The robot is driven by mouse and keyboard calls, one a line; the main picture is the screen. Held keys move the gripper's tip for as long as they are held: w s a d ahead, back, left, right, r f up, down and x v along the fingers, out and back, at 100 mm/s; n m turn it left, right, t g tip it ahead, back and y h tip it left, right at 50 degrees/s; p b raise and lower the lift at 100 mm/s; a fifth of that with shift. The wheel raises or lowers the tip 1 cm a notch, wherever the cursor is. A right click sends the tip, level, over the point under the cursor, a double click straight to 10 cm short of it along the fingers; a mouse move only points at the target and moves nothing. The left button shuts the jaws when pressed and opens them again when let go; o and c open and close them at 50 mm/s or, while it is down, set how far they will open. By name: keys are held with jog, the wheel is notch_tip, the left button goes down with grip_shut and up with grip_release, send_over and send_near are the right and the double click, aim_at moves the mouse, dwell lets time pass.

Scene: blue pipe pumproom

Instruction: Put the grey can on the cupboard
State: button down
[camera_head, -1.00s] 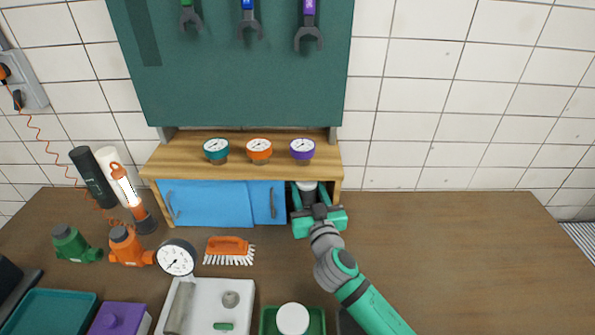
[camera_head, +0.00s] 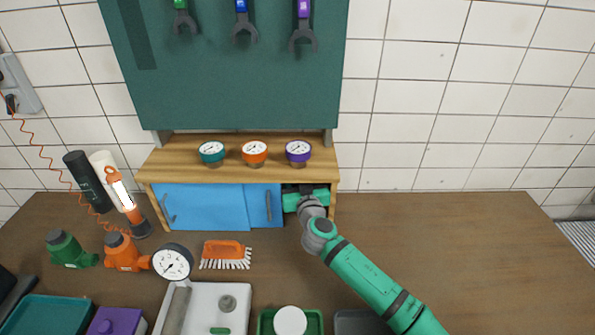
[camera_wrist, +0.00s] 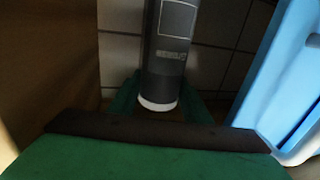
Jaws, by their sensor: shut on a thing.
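The cupboard (camera_head: 235,172) is a low wooden unit with blue doors, standing against the tiled wall. Its right end is uncovered. My gripper (camera_head: 303,196) reaches into that opening, between the blue door and the right side wall. In the wrist view the grey can (camera_wrist: 172,50), dark with a white end, is between my green fingers, which are shut on it. The can is hidden in the head view. Whether it touches the cupboard floor cannot be seen.
Gauges in teal (camera_head: 211,152), orange (camera_head: 254,152) and purple (camera_head: 298,151) stand on the cupboard top, with gaps between them. A blue door (camera_wrist: 285,75) is close beside my gripper in the wrist view. Bare table (camera_head: 440,235) lies to the right.

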jog(key=shift+s+a+f, duration=0.1)
jog(key=shift+a+f, duration=0.05)
jog(key=shift+a, duration=0.25)
jog(key=c, duration=1.2)
grip_release()
jog(key=shift+d, duration=0.15)
jog(key=v, duration=1.2)
